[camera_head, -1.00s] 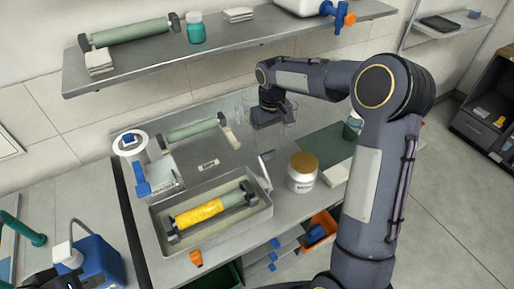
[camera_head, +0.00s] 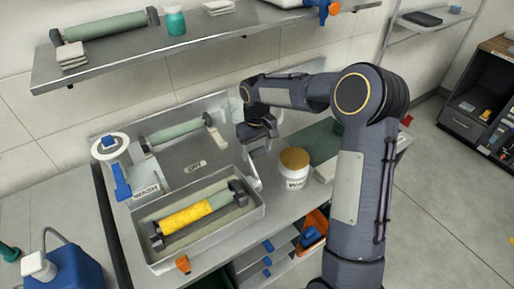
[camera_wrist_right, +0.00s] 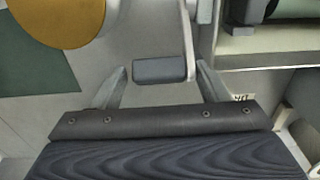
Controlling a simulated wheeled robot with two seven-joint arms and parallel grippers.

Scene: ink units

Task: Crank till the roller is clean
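In the head view, the roller (camera_head: 187,217) lies in a grey tray (camera_head: 152,262). Yellow covers most of its length; its right part is grey-green. My right gripper (camera_head: 260,147) is to the right of the tray, pointing down. In the right wrist view, my right gripper (camera_wrist_right: 161,72) is open. A dark grip (camera_wrist_right: 158,71) on a pale crank arm (camera_wrist_right: 190,38) shows between its fingers, with gaps at both sides. I cannot tell how deep the grip sits between them. My left gripper is not in view.
A white jar with a brown lid (camera_head: 294,172) stands close right of my right gripper. A second green roller (camera_head: 178,132) sits behind the tray. A blue-handled dispenser (camera_head: 121,180) is at the left. A shelf (camera_head: 200,58) with another roller hangs above.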

